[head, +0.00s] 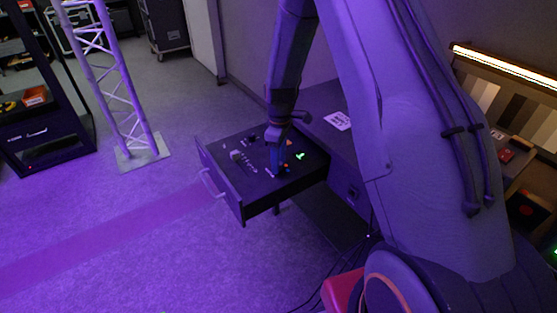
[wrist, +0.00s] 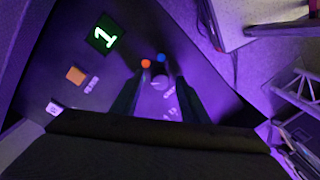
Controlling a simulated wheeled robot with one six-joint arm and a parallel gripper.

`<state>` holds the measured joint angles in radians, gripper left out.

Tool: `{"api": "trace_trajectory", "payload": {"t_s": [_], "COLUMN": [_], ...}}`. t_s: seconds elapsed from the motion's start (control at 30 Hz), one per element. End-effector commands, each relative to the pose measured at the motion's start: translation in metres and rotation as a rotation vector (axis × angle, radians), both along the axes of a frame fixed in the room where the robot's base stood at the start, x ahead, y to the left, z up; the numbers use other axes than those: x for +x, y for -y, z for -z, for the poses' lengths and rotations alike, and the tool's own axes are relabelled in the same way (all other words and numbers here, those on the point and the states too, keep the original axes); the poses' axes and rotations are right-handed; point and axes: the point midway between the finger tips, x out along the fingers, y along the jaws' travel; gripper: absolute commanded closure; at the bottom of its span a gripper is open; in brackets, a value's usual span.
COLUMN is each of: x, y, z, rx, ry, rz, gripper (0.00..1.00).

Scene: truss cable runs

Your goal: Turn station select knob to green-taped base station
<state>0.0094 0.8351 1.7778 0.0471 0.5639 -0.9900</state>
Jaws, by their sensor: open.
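A dark control panel (head: 240,190) lies in a pulled-out drawer in the head view, and also fills much of the wrist view (wrist: 60,50). A lit green display (head: 299,156) is on it, reading "1" in the wrist view (wrist: 104,34). An orange dot (wrist: 146,63) and a blue dot (wrist: 161,57) show near my fingertips. My gripper (head: 278,168) points down over the panel, its two fingers apart (wrist: 157,80). A pale rounded shape (wrist: 160,82) between the fingers may be the knob; I cannot tell whether they touch it. No green tape can be made out.
Small dark controls (head: 242,156) stand on the panel left of my gripper. An orange square (wrist: 75,75) and white labels lie on it. The drawer's handle (head: 212,184) faces left. A truss tower (head: 110,80) stands farther back; open floor lies between.

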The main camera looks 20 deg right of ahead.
Motion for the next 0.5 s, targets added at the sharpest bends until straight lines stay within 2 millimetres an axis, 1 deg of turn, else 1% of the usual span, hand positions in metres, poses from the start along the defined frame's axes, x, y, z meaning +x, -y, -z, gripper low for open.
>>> {"api": "trace_trajectory", "payload": {"t_s": [0.17, 0.5], "x": [0.001, 0.003], "y": [0.000, 0.002], "z": [-0.012, -0.063], "rx": [0.000, 0.000], "ry": [0.001, 0.002], "rz": [0.000, 0.000], "gripper": [0.59, 0.59]}}
